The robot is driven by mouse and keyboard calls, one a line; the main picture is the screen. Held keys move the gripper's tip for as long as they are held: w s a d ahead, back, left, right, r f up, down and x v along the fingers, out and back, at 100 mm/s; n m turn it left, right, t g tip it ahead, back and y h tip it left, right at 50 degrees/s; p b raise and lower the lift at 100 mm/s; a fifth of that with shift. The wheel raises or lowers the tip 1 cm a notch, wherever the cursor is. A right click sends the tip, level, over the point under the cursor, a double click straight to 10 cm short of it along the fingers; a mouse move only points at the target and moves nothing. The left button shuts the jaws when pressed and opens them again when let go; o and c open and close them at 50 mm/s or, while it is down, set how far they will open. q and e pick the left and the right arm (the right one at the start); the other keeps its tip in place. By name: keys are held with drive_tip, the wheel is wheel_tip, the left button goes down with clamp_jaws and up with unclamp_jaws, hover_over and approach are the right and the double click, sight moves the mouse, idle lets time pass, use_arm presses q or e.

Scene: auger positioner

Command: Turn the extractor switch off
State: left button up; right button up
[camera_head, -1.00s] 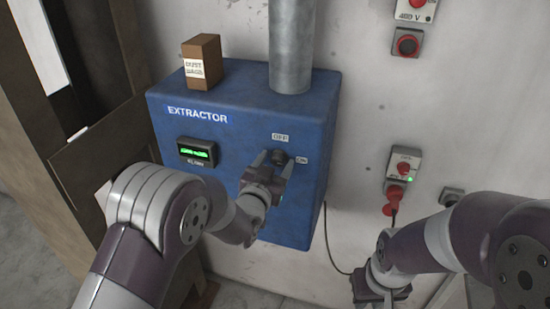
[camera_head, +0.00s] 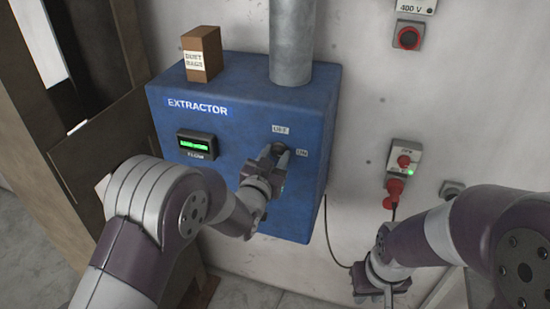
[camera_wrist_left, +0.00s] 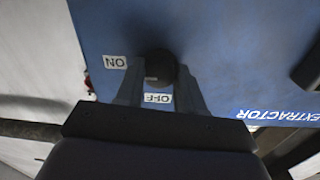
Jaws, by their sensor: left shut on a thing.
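The blue extractor box (camera_head: 225,125) hangs on the wall with a lit green flow display (camera_head: 197,145). Its dark round switch knob (camera_head: 279,149) sits between the OFF label (camera_head: 280,129) above and the ON label (camera_head: 302,153) to the right. My left gripper (camera_head: 274,156) is at the knob, its fingers shut on it. The left wrist view shows the knob (camera_wrist_left: 160,65) between the two fingers, with the ON label (camera_wrist_left: 115,62) and OFF label (camera_wrist_left: 158,98) close by. Which way the knob points is hard to tell. My right gripper (camera_head: 380,292) hangs low at the right; its fingers are unclear.
A brown dust bags box (camera_head: 201,54) and a grey pipe (camera_head: 292,40) stand on the extractor. A socket with a red plug (camera_head: 396,188) and a red-ringed socket (camera_head: 408,37) are on the wall at right. A cable runs below.

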use_arm(q)
drive_tip(key=n+b, duration=0.2)
drive_tip(key=b, duration=0.1)
drive_tip(key=n+b, duration=0.2)
drive_tip(key=b, duration=0.2)
drive_tip(key=n+b, duration=0.3)
drive_tip(key=b, duration=0.1)
drive_tip(key=shift+f, duration=0.3)
drive_tip(key=n+b, duration=0.6)
drive_tip(key=b, duration=0.1)
drive_tip(key=n+b, duration=0.2)
drive_tip(key=b, duration=0.2)
drive_tip(key=shift+s+r+n+t, duration=0.1)
drive_tip(key=shift+r+n+t, duration=0.2)
drive_tip(key=shift+n, duration=0.1)
drive_tip(key=shift+r+n+b, duration=0.1)
drive_tip(key=shift+n+b, duration=0.8)
drive_tip(key=shift+b, duration=0.35)
drive_tip(key=shift+r, duration=0.1)
drive_tip(key=shift+r+n, duration=0.15)
drive_tip(key=shift+n, duration=0.15)
